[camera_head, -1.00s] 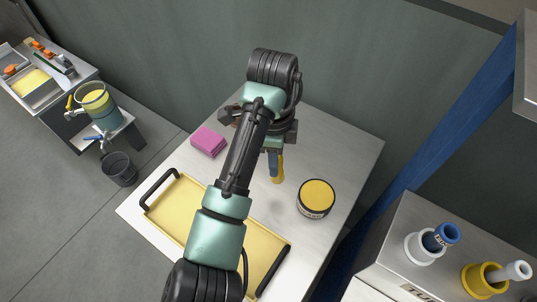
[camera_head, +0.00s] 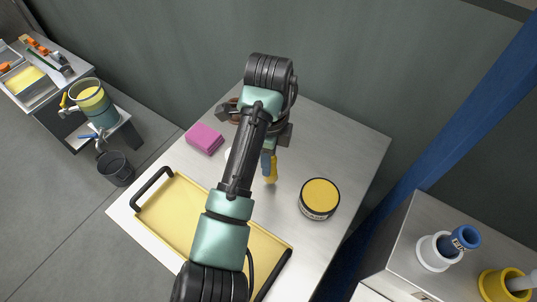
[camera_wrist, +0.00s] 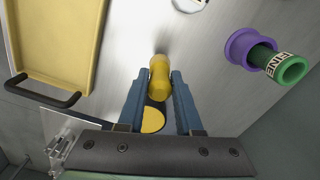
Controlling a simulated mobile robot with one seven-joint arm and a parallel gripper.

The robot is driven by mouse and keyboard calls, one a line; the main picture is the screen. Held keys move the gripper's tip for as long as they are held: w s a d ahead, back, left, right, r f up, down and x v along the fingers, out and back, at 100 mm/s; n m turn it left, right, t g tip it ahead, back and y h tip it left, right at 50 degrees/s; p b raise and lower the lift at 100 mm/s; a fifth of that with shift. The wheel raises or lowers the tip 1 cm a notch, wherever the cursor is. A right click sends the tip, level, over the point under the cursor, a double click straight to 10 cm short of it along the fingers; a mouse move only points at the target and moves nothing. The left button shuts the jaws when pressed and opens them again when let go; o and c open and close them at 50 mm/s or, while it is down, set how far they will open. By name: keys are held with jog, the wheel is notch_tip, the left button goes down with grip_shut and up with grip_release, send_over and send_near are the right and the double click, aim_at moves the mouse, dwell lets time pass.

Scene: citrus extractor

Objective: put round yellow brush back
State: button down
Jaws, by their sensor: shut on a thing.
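My gripper (camera_head: 267,158) points down over the steel table, with its blue fingers closed around a yellow handle-like piece (camera_head: 271,171), which I take to be the yellow brush. In the wrist view my gripper (camera_wrist: 158,88) has this yellow brush (camera_wrist: 159,75) between its fingertips. I see no bristles and cannot tell whether it touches the table. A round black tub with a yellow top (camera_head: 320,194) stands to the right of my gripper. A yellow disc with a dark edge (camera_wrist: 153,120), probably this tub, shows between the fingers in the wrist view.
A yellow tray (camera_head: 181,205) with black handles lies at front left. A pink sponge (camera_head: 204,138) lies behind it. A purple holder (camera_wrist: 240,46) with a green piece marked FINE stands right in the wrist view. The table's right part (camera_head: 345,150) is bare.

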jog(key=shift+f, duration=1.45)
jog(key=c, duration=0.6)
grip_release()
jog(key=shift+f, duration=0.15)
jog(key=shift+f+b, duration=0.25)
jog(key=shift+b, duration=0.35)
jog(key=r+p, duration=0.3)
jog(key=r, duration=0.3)
jog(key=r+p, duration=0.3)
jog(key=r, duration=0.4)
jog(key=shift+w+r, duration=0.2)
jog(key=shift+r, duration=0.05)
